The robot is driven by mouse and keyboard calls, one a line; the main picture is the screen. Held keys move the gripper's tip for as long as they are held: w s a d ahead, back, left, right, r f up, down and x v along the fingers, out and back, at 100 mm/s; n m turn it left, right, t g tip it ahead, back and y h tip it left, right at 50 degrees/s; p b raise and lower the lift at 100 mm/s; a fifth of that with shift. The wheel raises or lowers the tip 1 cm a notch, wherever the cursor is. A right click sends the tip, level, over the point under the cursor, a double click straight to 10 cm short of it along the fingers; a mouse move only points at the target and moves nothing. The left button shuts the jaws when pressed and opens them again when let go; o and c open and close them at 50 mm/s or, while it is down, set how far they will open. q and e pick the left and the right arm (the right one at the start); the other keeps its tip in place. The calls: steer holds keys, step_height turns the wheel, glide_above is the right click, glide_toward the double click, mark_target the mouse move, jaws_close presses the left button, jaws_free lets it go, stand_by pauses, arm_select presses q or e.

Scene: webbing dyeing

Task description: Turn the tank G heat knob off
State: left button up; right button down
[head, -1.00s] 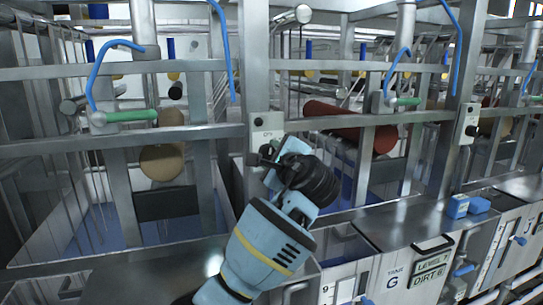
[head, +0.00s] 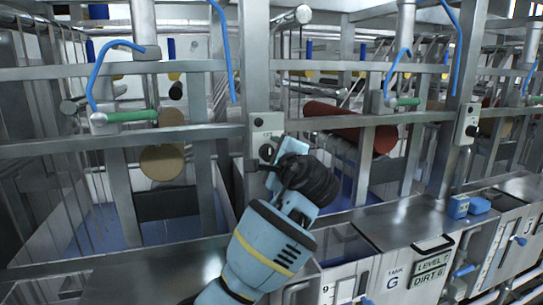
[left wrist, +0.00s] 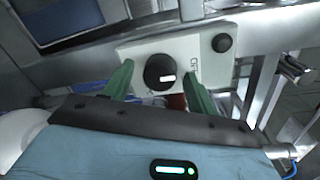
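A black round knob (head: 266,152) sits on a pale control plate (head: 264,126) fixed to a steel post. My left gripper (head: 275,165) is just in front of the plate's lower part. In the left wrist view its two green fingers (left wrist: 158,82) are spread, one on each side of the knob, with gaps between; it holds nothing. My right gripper is not in view.
A small black button (left wrist: 222,43) is on the same plate. A second control plate (head: 467,125) is on a post to the right. Steel rails (head: 160,138) cross beside the post. Blue blocks (head: 459,206) lie on the steel top at right.

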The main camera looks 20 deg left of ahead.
arm_select(q)
steer(key=v, duration=0.7)
steer(key=shift+s+d, duration=0.25)
steer(key=shift+s, duration=0.1)
stand_by(0.4)
